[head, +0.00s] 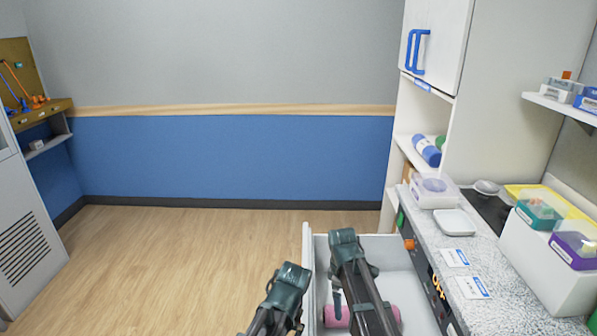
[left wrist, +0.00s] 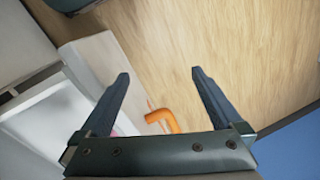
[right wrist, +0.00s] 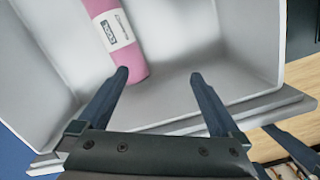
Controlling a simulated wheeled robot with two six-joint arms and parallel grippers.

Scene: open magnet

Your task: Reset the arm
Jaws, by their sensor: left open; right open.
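My right gripper (head: 345,272) is over the open white drawer (head: 307,260). In the right wrist view its two fingers (right wrist: 159,75) are spread with nothing between them. A pink cylinder with a white label (right wrist: 112,38) lies in the drawer beyond the fingertips; in the head view the right arm partly hides this cylinder (head: 390,315). My left gripper (head: 288,285) is left of the drawer's front. In the left wrist view its fingers (left wrist: 160,73) are spread and empty above the wood floor, with an orange handle (left wrist: 167,121) close by.
A speckled counter (head: 430,222) on the right holds a white box (head: 433,193), a small white dish (head: 454,222) and coloured tip boxes (head: 538,214). A tall cabinet with blue handles (head: 435,45) stands behind. The floor (head: 180,260) to the left is clear.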

